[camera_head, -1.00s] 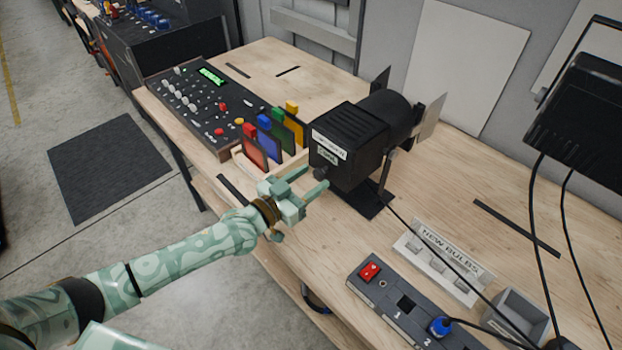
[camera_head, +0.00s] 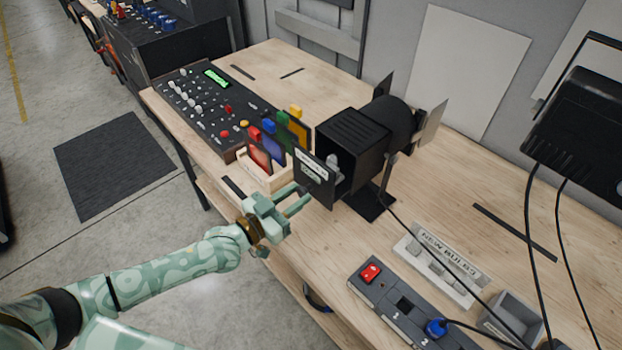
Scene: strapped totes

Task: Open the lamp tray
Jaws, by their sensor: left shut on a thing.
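The black stage lamp (camera_head: 352,138) stands on the wooden bench. Its lamp tray (camera_head: 315,180), a black end plate with white labels, stands out from the housing at the near end. A pale bulb (camera_head: 333,164) shows in the gap behind the plate. My left gripper (camera_head: 299,197) is at the outer face of the plate and is shut on the tray's knob, which its fingers mostly hide. My right gripper is not in view.
A rack of coloured filters (camera_head: 262,172) stands close left of the tray, beside a control desk (camera_head: 215,105). A "NEW BULBS" holder (camera_head: 440,265), a switch box (camera_head: 385,295) and a grey open bin (camera_head: 512,318) are at the front right. A cable runs from the lamp.

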